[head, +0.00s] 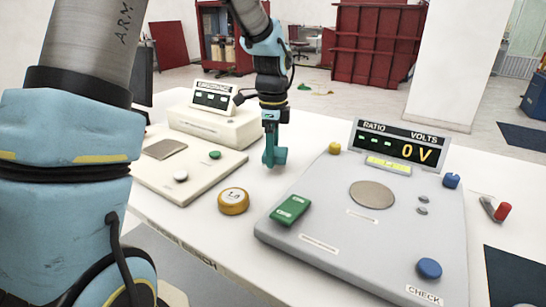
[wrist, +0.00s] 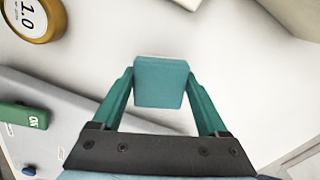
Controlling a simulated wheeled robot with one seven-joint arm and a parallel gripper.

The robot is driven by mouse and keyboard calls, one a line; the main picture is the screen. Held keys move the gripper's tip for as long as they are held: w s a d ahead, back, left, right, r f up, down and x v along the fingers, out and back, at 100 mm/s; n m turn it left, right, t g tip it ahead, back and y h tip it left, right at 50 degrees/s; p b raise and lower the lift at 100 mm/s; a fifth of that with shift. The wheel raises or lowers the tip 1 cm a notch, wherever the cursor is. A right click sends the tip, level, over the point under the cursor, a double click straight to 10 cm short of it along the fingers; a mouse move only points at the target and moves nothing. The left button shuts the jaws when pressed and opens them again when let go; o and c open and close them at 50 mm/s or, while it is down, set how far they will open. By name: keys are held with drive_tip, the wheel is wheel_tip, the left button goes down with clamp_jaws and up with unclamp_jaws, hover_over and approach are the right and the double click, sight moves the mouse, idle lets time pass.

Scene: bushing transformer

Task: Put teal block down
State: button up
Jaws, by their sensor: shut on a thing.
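My gripper (head: 274,153) points down over the white table between the two instruments in the head view. Its teal fingers are shut on the teal block (wrist: 160,82), which sits between the fingertips in the wrist view (wrist: 161,90). In the head view the block is hard to tell from the like-coloured fingers. The block hangs low near the tabletop (head: 318,132); I cannot tell whether it touches it.
A brass weight marked 1.0 (head: 233,201) stands in front. A cream balance (head: 190,165) is to the left. Bare table lies around my gripper.

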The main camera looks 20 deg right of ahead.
drive_tip(key=shift+f, duration=1.15)
drive_tip(key=shift+f, duration=0.1)
drive_tip(key=o, duration=1.3)
drive_tip(key=shift+o, duration=0.2)
wheel_tip(320, 180, up, 12)
drive_tip(key=shift+r+b, duration=0.1)
drive_tip(key=shift+b, duration=0.45)
